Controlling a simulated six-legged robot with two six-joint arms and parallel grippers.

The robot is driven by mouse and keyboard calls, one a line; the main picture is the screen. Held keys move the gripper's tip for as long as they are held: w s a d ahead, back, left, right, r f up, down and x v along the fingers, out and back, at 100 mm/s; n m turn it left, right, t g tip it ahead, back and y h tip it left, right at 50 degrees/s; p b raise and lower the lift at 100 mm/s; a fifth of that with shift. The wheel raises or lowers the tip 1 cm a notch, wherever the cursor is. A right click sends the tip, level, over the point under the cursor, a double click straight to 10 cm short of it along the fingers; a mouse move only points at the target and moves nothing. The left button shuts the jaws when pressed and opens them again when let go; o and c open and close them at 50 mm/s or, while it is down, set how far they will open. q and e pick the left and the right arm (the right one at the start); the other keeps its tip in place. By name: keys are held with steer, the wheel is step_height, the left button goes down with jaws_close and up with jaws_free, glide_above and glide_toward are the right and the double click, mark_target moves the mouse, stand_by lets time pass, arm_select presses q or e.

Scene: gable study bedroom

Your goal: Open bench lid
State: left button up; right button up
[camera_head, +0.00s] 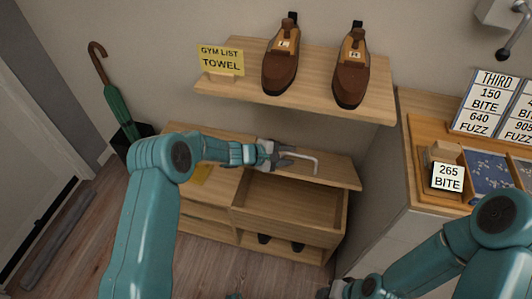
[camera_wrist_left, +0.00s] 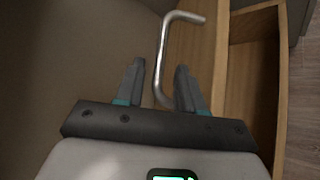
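The bench (camera_head: 205,213) stands against the wall below a shelf. The right part of its lid (camera_head: 335,172) is raised, and the open compartment (camera_head: 290,203) shows below it. A bent metal handle (camera_head: 308,156) is on the lid; it also shows in the wrist view (camera_wrist_left: 183,16). My left gripper (camera_head: 282,155) is at the handle's left end. In the wrist view its fingers (camera_wrist_left: 160,68) are spread, with the handle's near end between them, closer to the right finger. My right gripper (camera_head: 335,290) is at the bottom edge, mostly cut off.
A shelf (camera_head: 320,75) with two brown shoes and a yellow "GYM LIST TOWEL" card (camera_head: 220,60) overhangs the bench. A cabinet (camera_head: 385,225) with a wooden tray and signs stands at right. An umbrella (camera_head: 118,105) in a black stand is at left. Floor in front is clear.

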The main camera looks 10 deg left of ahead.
arm_select(q)
steer(key=p+v, duration=0.1)
steer(key=v, duration=1.1)
